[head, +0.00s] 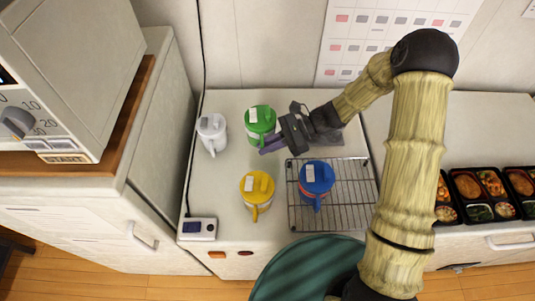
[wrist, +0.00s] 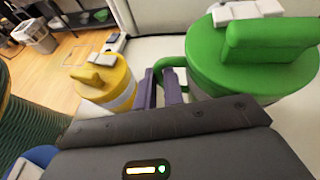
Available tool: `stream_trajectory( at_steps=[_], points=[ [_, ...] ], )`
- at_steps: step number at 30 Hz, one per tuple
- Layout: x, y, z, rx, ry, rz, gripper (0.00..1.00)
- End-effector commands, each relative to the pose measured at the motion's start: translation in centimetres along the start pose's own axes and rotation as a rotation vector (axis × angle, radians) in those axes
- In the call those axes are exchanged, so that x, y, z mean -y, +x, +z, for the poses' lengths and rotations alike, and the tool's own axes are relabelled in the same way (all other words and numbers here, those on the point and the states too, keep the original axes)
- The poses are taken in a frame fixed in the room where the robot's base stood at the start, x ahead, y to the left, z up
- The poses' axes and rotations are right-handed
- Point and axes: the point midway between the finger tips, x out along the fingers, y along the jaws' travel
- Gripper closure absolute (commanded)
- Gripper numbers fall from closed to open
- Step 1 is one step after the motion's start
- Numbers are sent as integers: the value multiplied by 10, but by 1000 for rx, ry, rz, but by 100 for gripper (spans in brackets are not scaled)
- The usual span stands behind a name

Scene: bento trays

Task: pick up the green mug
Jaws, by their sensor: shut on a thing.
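The green mug (head: 260,121) stands upright on the white counter near the back, with a green lid and a white label on top. It also shows large at the right of the wrist view (wrist: 255,60). My gripper (head: 270,146) reaches in from the right at the mug's near side. In the wrist view its purple fingers (wrist: 161,88) are shut on the mug's green handle, left of the mug's body. I cannot tell from these frames whether the mug's base touches the counter.
A white mug (head: 212,132) stands close on the left, a yellow mug (head: 257,187) in front. A blue mug (head: 316,178) stands on a wire rack (head: 345,199). A small device (head: 197,229) with a cable sits at the front left corner. Bento trays (head: 470,187) lie far right.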

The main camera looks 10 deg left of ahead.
Motion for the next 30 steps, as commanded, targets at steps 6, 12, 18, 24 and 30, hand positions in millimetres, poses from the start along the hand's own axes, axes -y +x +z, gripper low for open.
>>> stream_trajectory(
  at_steps=[6, 12, 18, 24, 30],
  points=[
    [1, -11, 27, 0, -3, 0, 100],
    [1, -13, 33, 1, 0, 1, 100],
    [1, -13, 33, 1, 0, 1, 100],
    [1, -14, 33, 1, 1, -1, 100],
    [2, -16, 36, 1, 0, -2, 100]
  ],
)
